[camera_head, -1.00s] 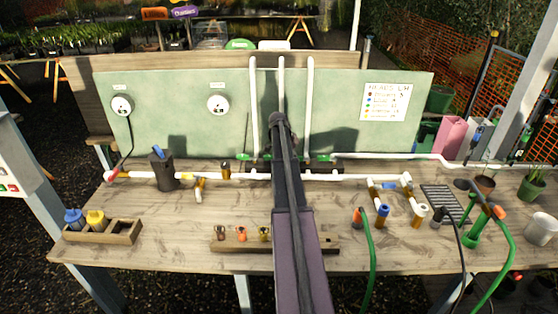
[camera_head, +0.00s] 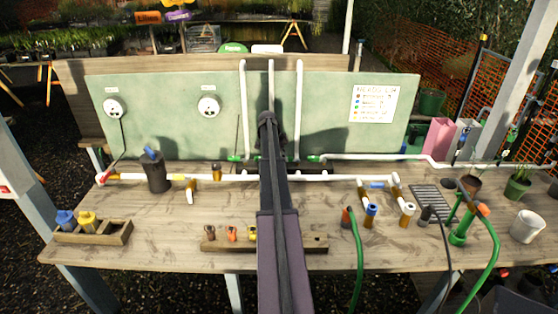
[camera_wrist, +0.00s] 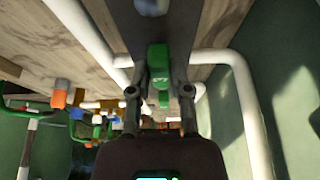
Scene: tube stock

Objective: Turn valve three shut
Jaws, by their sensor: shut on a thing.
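In the wrist view, a green valve handle (camera_wrist: 158,73) lies between the two fingers of my gripper (camera_wrist: 160,95), which is shut on it. A faint mark on the handle is too small to read. The handle sits by the white pipework (camera_wrist: 222,58). In the head view, my arm hides this valve and my gripper, in front of the green board. Two other green handles show there, one left of my arm (camera_head: 234,158) and one right of it (camera_head: 315,158). I cannot read any valve number.
Upright white pipes (camera_head: 298,105) stand close around my arm. A dark canister (camera_head: 157,172) and a wooden tray (camera_head: 120,236) are on the left of the bench. Green hoses (camera_head: 359,255) and a white pot (camera_head: 528,227) are on the right.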

